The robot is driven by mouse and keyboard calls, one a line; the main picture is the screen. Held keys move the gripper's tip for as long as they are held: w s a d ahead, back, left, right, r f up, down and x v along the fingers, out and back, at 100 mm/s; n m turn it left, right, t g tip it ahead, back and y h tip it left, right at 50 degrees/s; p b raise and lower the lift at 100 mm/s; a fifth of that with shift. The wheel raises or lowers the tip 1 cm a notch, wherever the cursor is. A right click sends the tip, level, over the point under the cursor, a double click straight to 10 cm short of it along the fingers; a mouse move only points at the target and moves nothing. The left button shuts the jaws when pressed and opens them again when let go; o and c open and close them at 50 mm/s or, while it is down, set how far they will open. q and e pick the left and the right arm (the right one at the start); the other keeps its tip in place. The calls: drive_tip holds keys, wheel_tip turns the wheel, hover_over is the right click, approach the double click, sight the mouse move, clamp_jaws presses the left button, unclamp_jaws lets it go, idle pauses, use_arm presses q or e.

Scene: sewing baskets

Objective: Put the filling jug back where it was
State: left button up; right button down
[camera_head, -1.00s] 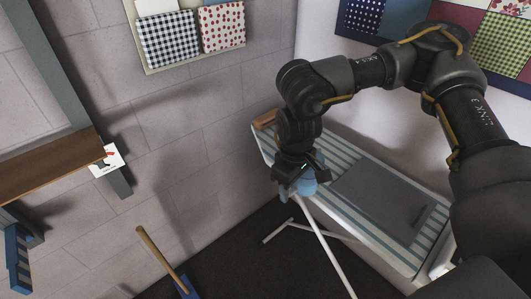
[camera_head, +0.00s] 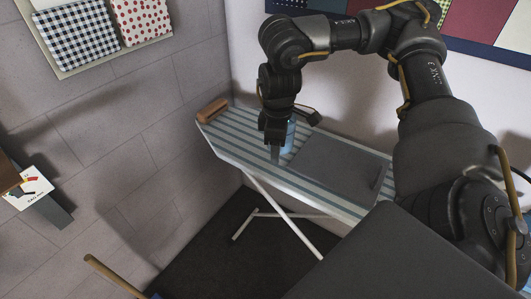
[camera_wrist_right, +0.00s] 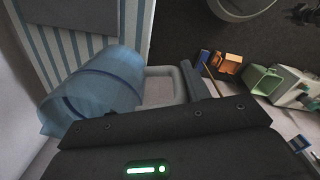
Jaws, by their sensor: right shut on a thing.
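The filling jug (camera_head: 290,136) is pale blue and see-through. In the head view it is partly hidden behind my right gripper (camera_head: 274,152), over the striped ironing board (camera_head: 240,135), left of the dark grey pad. In the right wrist view the jug (camera_wrist_right: 95,88) lies across the left side, with its pale loop handle (camera_wrist_right: 160,72) pointing to the right. My right gripper is shut on the jug, by the handle side. I cannot tell whether the jug's base touches the board. My left gripper is not in view.
A dark grey pad (camera_head: 335,165) covers the board's middle, and a brown wooden block (camera_head: 213,109) sits at its far left end. A wall stands close behind. The right wrist view shows an orange-brown box (camera_wrist_right: 225,64) and a green container (camera_wrist_right: 262,80).

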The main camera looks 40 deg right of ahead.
drive_tip(key=w+d+f, duration=0.1)
drive_tip(key=w+f, duration=0.2)
drive_tip(key=w, duration=0.1)
drive_tip(key=w+d+f, duration=0.2)
drive_tip(key=w+f, duration=0.1)
drive_tip(key=w, duration=0.1)
drive_tip(key=w+d+f, duration=0.2)
drive_tip(key=w+f, duration=0.1)
drive_tip(key=w, duration=0.1)
drive_tip(key=shift+w+f, duration=0.3)
drive_tip(key=shift+w, duration=0.05)
wheel_tip(320, 180, down, 3)
drive_tip(key=shift+w+f+b, duration=0.1)
drive_tip(key=shift+b, duration=0.45)
drive_tip(key=shift+w+d+f, duration=0.1)
drive_tip(key=shift+f, duration=0.1)
drive_tip(key=shift+f, duration=0.1)
drive_tip(key=c, duration=0.7)
unclamp_jaws()
